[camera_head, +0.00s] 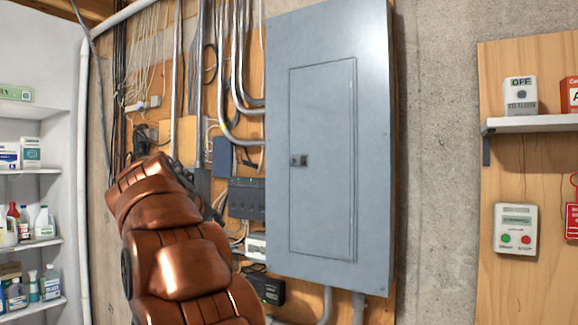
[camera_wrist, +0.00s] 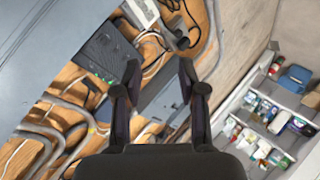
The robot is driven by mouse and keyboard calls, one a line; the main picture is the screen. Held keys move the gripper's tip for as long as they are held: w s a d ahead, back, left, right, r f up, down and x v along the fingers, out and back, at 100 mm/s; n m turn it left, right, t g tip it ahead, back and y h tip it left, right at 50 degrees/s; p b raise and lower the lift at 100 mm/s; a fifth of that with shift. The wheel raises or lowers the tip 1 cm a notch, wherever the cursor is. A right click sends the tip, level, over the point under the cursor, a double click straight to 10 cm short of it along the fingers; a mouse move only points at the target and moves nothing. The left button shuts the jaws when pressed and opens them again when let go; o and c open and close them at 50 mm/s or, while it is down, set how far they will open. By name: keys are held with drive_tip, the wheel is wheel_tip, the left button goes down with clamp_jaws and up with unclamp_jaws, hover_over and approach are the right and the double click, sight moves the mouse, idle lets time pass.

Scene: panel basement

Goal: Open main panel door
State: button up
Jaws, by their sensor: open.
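The main panel (camera_head: 378,180) is a grey metal box on the wall in the head view. Its door (camera_head: 325,110) is a tall inset rectangle lying flush, so it looks shut. A small dark latch (camera_head: 299,160) sits at the door's left edge. In the wrist view a piece of grey metal, apparently the panel (camera_wrist: 60,40), fills the upper left. My gripper (camera_wrist: 160,82) is open and empty in the wrist view, pointing at the wall wiring. In the head view my arm is left of the panel, and its fingers are mostly hidden behind my arm.
Conduits (camera_head: 232,70), cables and a dark box (camera_head: 246,198) cover the plywood left of the panel. White shelves (camera_head: 30,172) with bottles stand at the far left. A plywood board with a shelf (camera_head: 530,124) and a button box (camera_head: 515,229) is at the right. Bare concrete lies between.

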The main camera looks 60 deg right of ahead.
drive_tip(key=s+d+r+m+g+h+b, duration=0.1)
drive_tip(key=s+d+r+m+h, duration=0.2)
drive_tip(key=d+r, duration=0.6)
drive_tip(key=m+g+h+b, duration=0.1)
drive_tip(key=m+g+h, duration=0.2)
drive_tip(key=h, duration=0.1)
approach(291, 160)
drive_tip(key=d, duration=0.1)
drive_tip(key=d+p, duration=0.2)
drive_tip(key=d, duration=0.1)
drive_tip(key=d+p, duration=0.1)
drive_tip(key=d, duration=0.3)
drive_tip(key=shift+w+p, duration=0.2)
drive_tip(key=shift+p, duration=0.15)
drive_tip(key=shift+d+f, duration=0.15)
drive_tip(key=shift+d, duration=0.4)
drive_tip(key=shift+c, duration=0.2)
clamp_jaws()
